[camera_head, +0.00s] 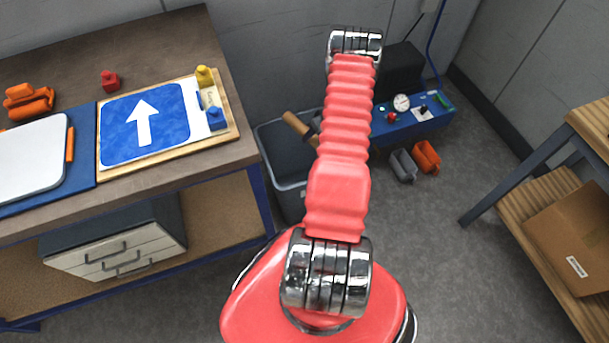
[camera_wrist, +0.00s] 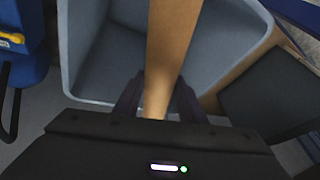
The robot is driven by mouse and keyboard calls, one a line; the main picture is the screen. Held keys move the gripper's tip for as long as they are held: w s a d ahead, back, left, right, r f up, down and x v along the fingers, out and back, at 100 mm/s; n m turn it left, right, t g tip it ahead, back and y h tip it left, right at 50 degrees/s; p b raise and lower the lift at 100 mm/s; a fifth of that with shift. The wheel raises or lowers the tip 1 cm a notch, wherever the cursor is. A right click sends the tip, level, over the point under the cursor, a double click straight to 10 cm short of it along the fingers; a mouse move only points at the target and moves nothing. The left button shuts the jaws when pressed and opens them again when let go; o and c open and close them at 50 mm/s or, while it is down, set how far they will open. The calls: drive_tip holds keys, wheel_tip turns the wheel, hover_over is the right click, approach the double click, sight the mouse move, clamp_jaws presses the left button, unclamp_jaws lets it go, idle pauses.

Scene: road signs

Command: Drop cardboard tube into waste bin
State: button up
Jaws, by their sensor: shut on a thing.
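The brown cardboard tube (camera_wrist: 172,45) is held in my gripper (camera_wrist: 155,105), whose dark fingers close on it from both sides in the wrist view. The tube runs from the fingers up past the top edge of that view, over the grey waste bin (camera_wrist: 78,45). In the head view the tube (camera_head: 298,126) shows tilted above the bin (camera_head: 277,180), which stands on the floor beside the workbench. My red arm hides the bin's right part and most of the gripper. The bin's visible inside looks empty.
The workbench (camera_head: 60,70) with a blue arrow sign (camera_head: 145,124) stands left of the bin. A blue machine (camera_head: 412,122) and orange and grey pieces (camera_head: 426,157) are on the right. A wooden shelf with a cardboard box (camera_head: 580,235) stands at far right.

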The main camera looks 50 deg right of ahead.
drive_tip(key=shift+f, duration=0.6)
drive_tip(key=o, duration=1.2)
drive_tip(key=v, duration=1.3)
drive_tip(key=shift+s+r, duration=0.2)
drive_tip(key=shift+r, duration=0.15)
